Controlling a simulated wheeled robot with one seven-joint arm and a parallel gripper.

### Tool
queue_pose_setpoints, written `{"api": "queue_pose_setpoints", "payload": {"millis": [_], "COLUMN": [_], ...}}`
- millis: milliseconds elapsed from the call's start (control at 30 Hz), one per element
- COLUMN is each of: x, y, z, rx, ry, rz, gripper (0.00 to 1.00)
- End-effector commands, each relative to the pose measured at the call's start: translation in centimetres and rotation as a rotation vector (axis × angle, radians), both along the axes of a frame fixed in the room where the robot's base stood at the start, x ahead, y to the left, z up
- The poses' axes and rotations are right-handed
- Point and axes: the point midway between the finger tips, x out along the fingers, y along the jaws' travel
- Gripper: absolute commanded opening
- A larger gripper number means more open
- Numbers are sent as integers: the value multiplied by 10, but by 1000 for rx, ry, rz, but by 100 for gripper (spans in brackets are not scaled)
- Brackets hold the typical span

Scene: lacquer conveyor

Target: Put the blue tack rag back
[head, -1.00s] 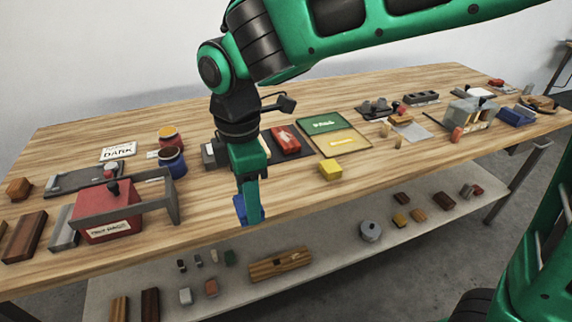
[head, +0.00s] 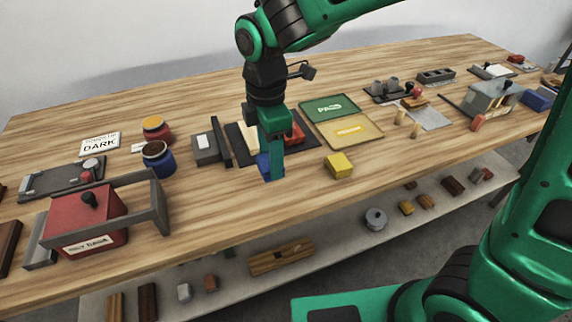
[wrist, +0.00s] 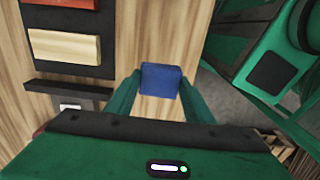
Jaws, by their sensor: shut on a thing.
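The blue tack rag (head: 264,166) is a small blue block. It is held between the fingers of my gripper (head: 271,177), partly hidden by them in the head view. In the wrist view the blue rag (wrist: 160,80) sits between the two green fingertips (wrist: 158,92). The gripper is over the front part of the wooden bench, just in front of a dark mat (head: 240,131). A cream block (wrist: 65,46) and a red block (head: 296,131) lie on that mat. A yellow block (head: 339,166) stands on the bench to the right of the gripper.
A grey box (head: 207,149) with an upright dark plate stands left of the mat. Green (head: 330,107) and yellow (head: 350,130) trays lie to the right. Two jars and a red box (head: 88,220) with a grey frame are farther left. Bare wood lies in front of the mat.

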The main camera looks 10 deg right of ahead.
Motion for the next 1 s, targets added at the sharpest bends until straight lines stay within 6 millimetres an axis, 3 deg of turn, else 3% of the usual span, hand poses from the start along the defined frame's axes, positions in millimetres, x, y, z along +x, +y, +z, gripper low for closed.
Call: {"api": "queue_pose_setpoints", "payload": {"millis": [200, 333, 467, 733, 1000], "x": [26, 34, 36, 35, 36], "y": [-29, -36, -39, -39, -38], "z": [-24, -30, -37, -70, -72], "rx": [-2, -1, -2, -2, 0], "ry": [3, 1, 2, 2, 0], "rz": [-2, 0, 0, 1, 1], "gripper": [27, 27, 27, 27, 27]}}
